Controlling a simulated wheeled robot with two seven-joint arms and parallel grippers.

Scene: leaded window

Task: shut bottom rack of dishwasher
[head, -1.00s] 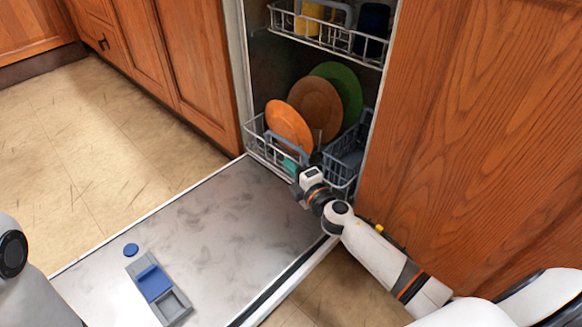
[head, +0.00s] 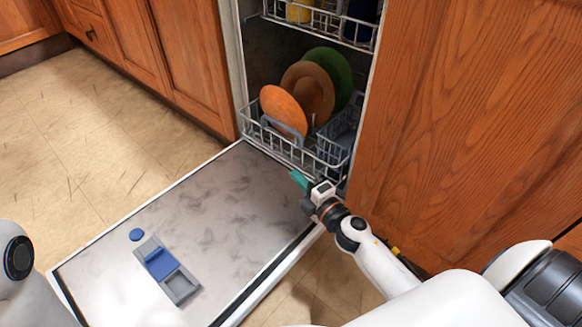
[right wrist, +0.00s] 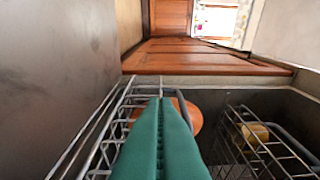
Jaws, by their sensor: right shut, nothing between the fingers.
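The bottom rack (head: 277,149) of the dishwasher sits inside the tub, its front near the inner edge of the lowered door (head: 225,206). It holds an orange plate, a brown plate and a green plate standing on edge, with a grey basket at its right. My right gripper (head: 299,179) is shut and empty, with teal fingers just in front of the rack, over the door. In the right wrist view the shut fingers (right wrist: 160,130) cover part of the rack's wires (right wrist: 115,125); contact cannot be told. My left gripper is not in view; only part of my left arm shows.
The upper rack (head: 318,22) holds a yellow cup and a dark blue cup. The door lies flat with a blue-and-grey detergent dispenser (head: 165,270) and a round blue cap (head: 136,235). Wooden cabinets (head: 465,120) stand on both sides. Floor at left is clear.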

